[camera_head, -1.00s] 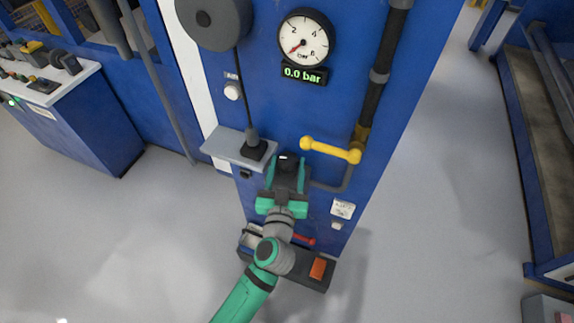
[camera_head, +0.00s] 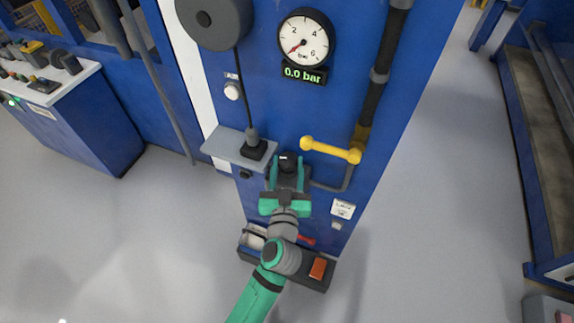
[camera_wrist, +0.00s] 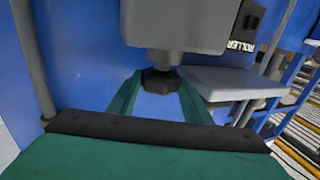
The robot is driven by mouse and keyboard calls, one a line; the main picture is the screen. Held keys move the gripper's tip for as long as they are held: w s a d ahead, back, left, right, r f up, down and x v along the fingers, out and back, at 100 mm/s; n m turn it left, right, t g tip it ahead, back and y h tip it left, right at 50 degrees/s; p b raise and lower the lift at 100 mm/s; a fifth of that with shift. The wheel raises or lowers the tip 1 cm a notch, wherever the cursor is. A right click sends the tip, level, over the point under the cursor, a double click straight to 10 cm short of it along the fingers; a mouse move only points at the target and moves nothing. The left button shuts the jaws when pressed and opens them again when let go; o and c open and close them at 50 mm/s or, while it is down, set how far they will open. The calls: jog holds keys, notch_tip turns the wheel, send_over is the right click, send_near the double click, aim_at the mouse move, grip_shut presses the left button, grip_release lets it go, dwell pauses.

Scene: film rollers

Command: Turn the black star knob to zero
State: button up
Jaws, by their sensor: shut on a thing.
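The black star knob (camera_head: 289,160) sits on the front of the blue cabinet, below the gauge and left of the yellow lever. In the wrist view the knob (camera_wrist: 162,80) shows under a grey housing, between my two green fingers. My gripper (camera_head: 287,172) is shut on the knob, a finger on each side. The round gauge (camera_head: 306,39) has its red needle at the low end, and the display (camera_head: 304,75) under it reads 0.0 bar.
A yellow lever (camera_head: 331,150) on a dark pipe is close to the right of my gripper. A grey shelf (camera_head: 228,146) with a black-based cable fitting (camera_head: 253,149) juts out at the left. A box with an orange switch (camera_head: 318,268) stands low by my arm.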

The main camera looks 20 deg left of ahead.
jog(key=shift+w+d+n+g+y, duration=0.15)
jog(key=shift+n+g+y, duration=0.45)
jog(key=shift+n+y, duration=0.5)
jog(key=shift+s+d+n+g+y, duration=0.15)
jog(key=shift+n+g+y, duration=0.5)
jog(key=shift+y, duration=0.75)
jog(key=shift+w+d+n+g+y, duration=0.1)
jog(key=shift+w+n+g+y, duration=0.05)
jog(key=shift+n+g+y, duration=0.55)
jog(key=shift+w+d+n+g+y, duration=0.1)
jog(key=shift+n+g+y, duration=0.4)
jog(key=shift+y, duration=0.3)
jog(key=n+g+y, duration=0.2)
jog(key=n+g, duration=0.1)
jog(key=g, duration=0.1)
jog(key=shift+w+d+y, duration=0.1)
jog(key=shift+w+y, duration=0.15)
jog(key=shift+y, duration=0.15)
jog(key=shift+w+n+g+y, duration=0.1)
jog(key=shift+n+g+y, duration=0.6)
jog(key=shift+n+g, duration=0.6)
jog(key=shift+g, duration=0.45)
jog(key=o, duration=0.8)
jog(key=shift+w, duration=0.1)
